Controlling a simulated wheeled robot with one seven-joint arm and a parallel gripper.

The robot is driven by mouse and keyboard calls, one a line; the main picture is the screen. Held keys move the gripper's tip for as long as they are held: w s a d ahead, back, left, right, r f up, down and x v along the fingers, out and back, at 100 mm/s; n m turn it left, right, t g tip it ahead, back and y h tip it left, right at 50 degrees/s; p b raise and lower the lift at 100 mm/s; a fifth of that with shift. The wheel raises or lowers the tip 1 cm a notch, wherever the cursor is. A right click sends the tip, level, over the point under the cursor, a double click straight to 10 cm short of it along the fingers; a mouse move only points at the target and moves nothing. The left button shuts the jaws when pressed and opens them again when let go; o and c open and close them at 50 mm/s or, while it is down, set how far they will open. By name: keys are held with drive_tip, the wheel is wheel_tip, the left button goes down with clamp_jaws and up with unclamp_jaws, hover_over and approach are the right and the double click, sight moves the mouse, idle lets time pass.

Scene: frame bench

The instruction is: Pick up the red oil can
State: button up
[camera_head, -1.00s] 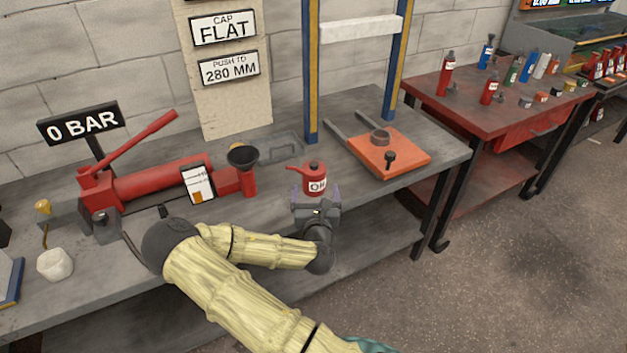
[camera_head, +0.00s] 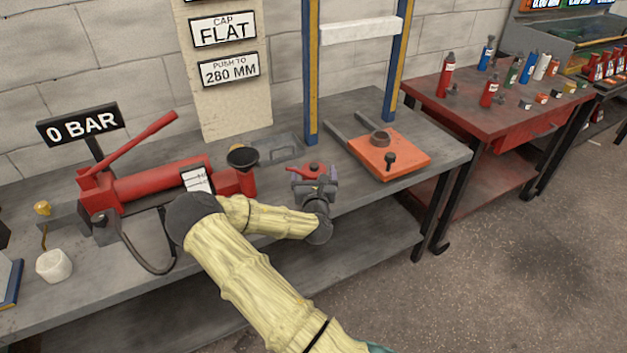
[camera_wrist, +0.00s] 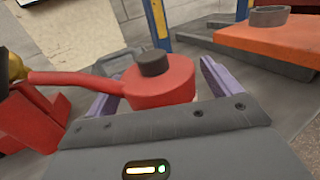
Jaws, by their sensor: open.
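The red oil can (camera_head: 309,169) stands on the grey workbench, its lower part hidden behind my gripper in the head view. In the wrist view, the oil can (camera_wrist: 163,84) shows its round red top, black cap and a spout pointing left. My gripper (camera_wrist: 158,90) is open, with one purple finger on each side of the can. I cannot tell whether either finger touches it. In the head view my gripper (camera_head: 312,180) is right at the can, on its near side.
An orange plate (camera_head: 388,155) lies to the right, by a blue and yellow frame (camera_head: 311,80). A grey tray (camera_head: 280,149) lies behind. The bench's front edge (camera_head: 400,211) is close.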

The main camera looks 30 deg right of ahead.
drive_tip(key=shift+w+d, duration=0.25)
drive_tip(key=shift+w, duration=0.3)
drive_tip(key=shift+c, duration=0.2)
drive_tip(key=c, duration=1.5)
drive_tip(key=shift+o, duration=0.2)
drive_tip(key=shift+r, duration=0.15)
wheel_tip(320, 180, up, 10)
drive_tip(key=shift+f+p, duration=0.1)
drive_tip(key=shift+p, duration=0.75)
